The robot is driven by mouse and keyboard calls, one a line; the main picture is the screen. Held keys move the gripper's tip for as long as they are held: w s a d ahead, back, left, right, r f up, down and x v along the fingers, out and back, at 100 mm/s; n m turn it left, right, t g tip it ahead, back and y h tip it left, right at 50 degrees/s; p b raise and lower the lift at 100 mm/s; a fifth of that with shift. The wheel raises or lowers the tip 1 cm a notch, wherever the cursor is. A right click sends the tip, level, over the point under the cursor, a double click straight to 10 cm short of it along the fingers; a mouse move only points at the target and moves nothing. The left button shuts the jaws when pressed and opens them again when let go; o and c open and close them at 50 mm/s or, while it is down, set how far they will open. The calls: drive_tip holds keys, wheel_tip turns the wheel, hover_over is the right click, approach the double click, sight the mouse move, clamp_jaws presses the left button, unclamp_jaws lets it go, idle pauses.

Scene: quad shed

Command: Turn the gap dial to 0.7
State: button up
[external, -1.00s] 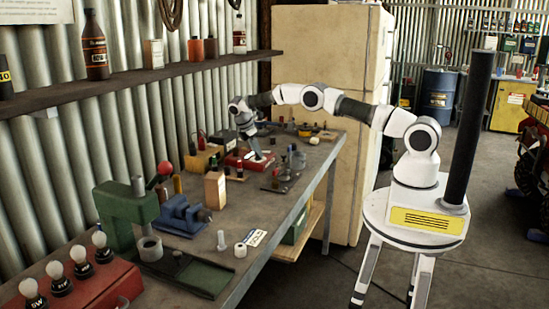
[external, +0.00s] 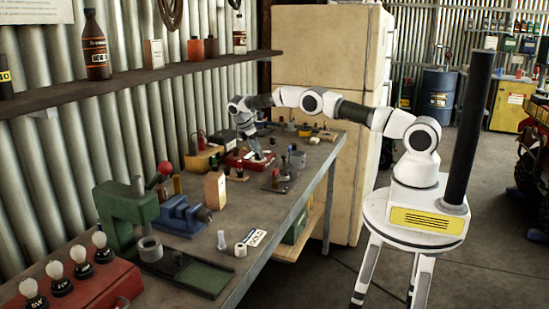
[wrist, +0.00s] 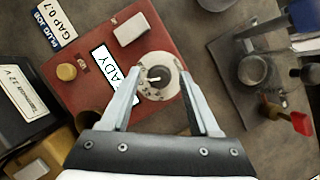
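The dial (wrist: 158,76) is a round cream disc with small dark marks and a small central knob, set on a red box (wrist: 80,88). The numbers on it are too small to read. My gripper (wrist: 160,80) is open, with one finger on each side of the dial; I cannot tell whether either touches it. A card (wrist: 54,22) beside the box reads "GAP 0.7". In the external view the red box (external: 232,159) sits on the workbench, with my gripper (external: 257,156) low over its right part.
On the box are a white block (wrist: 131,29), a brass knob (wrist: 67,72) and a partly hidden label (wrist: 104,63). A dark metal stand (wrist: 252,71) with a red-tipped lever (wrist: 301,123) is to the right. A black battery (wrist: 22,99) is at the left.

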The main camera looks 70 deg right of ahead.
drive_tip(key=shift+r, duration=0.1)
drive_tip(key=v, duration=0.4)
drive_tip(key=shift+w+r, duration=0.1)
wheel_tip(320, 180, up, 8)
drive_tip(key=p, duration=0.7)
drive_tip(key=shift+a+f, duration=0.2)
